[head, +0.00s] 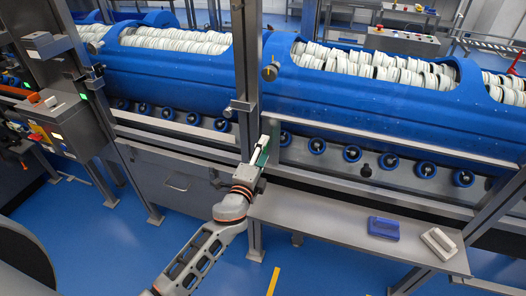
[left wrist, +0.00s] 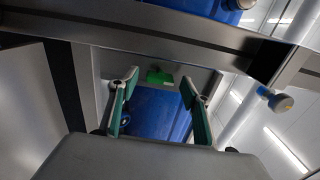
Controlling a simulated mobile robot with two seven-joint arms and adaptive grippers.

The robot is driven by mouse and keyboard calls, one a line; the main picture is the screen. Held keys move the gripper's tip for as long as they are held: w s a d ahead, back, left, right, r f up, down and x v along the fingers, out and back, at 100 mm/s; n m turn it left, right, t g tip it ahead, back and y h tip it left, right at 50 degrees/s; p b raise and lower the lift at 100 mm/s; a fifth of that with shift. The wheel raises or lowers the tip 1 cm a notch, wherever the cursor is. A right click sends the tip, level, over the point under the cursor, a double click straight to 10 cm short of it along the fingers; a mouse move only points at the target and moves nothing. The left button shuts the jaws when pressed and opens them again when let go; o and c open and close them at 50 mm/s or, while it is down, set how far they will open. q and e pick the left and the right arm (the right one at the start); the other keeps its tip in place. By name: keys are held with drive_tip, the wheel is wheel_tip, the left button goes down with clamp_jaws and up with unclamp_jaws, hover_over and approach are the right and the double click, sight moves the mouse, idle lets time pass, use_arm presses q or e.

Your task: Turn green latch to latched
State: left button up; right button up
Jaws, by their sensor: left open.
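The green latch (left wrist: 159,77) is a small bright green piece on a grey metal plate in the left wrist view. It lies ahead of my left gripper (left wrist: 161,88), between the two fingertips in the picture. The fingers, with green inner pads, are spread wide and hold nothing; I see no contact with the latch. In the head view my left gripper (head: 265,150) is raised beside the grey upright post at the rail, and it hides what lies behind it. I cannot make out the latch there, nor tell its position. My right gripper is out of view.
Blue tub carriers (head: 385,100) full of white discs lie behind the rail. A metal shelf (head: 320,228) right of my arm bears a blue block (head: 383,228) and a pale block (head: 439,243). A control box (head: 62,122) stands left. The blue floor in front looks clear.

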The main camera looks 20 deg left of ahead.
use_arm(q)
drive_tip(key=s, duration=1.1)
drive_tip(key=shift+s+a, duration=0.2)
drive_tip(key=shift+s, duration=0.2)
drive_tip(key=s+f+n+g+h, duration=0.2)
drive_tip(key=s+f+n+g, duration=0.5)
drive_tip(key=s+f+n, duration=0.7)
drive_tip(key=s+f, duration=0.5)
drive_tip(key=f, duration=0.1)
drive_tip(key=shift+s+a+f, duration=0.2)
drive_tip(key=shift+a+f, duration=0.05)
